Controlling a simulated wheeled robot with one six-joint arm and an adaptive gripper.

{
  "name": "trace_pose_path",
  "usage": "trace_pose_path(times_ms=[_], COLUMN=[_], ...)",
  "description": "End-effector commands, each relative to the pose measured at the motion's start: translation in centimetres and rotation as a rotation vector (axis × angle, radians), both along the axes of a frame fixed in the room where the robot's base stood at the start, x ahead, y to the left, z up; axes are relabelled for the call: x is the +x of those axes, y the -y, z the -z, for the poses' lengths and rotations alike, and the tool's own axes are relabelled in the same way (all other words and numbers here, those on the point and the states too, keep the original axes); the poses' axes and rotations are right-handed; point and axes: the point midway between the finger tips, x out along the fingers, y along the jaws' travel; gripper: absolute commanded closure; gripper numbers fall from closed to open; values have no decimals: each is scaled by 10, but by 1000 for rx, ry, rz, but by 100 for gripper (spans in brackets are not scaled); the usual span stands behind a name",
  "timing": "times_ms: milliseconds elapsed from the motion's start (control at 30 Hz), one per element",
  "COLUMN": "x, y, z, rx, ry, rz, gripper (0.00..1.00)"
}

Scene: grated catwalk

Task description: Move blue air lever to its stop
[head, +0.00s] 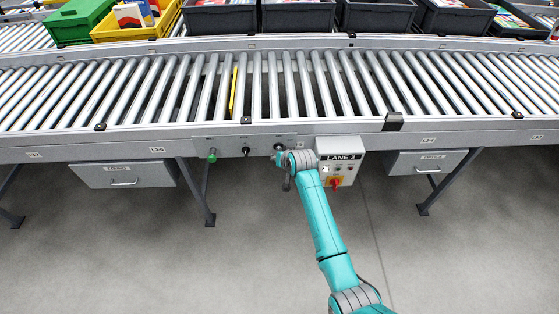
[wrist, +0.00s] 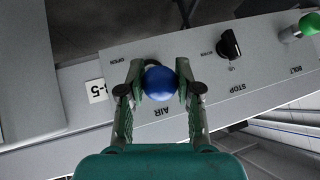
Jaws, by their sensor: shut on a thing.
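The blue air lever's round knob (wrist: 159,84) sits between the two fingers of my gripper (wrist: 158,76) in the wrist view. The fingers touch it from both sides, so my gripper is shut on it. The panel (wrist: 215,70) below carries the label AIR near the knob and OPEN to its upper left, both upside down. The lever's shaft is mostly hidden under the knob and fingers. In the head view my arm reaches the conveyor's front panel, left of the LANE 3 box; the blue knob cannot be made out there.
A black STOP knob (wrist: 230,44) and a green-knobbed BOLT lever (wrist: 309,25) are close by on the panel. The LANE 3 box (head: 340,160) with a red switch (head: 336,183) is just right of my arm. A drawer (head: 124,174) hangs at left. The floor in front is clear.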

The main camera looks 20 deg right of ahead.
Motion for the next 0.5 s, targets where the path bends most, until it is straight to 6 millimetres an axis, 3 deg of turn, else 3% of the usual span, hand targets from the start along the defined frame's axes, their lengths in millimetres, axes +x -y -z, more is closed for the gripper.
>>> trace_pose_path(times_ms=[500], x=[1], y=[0], z=[-5], rx=[19], ry=[-57], rz=[-2], gripper=[100])
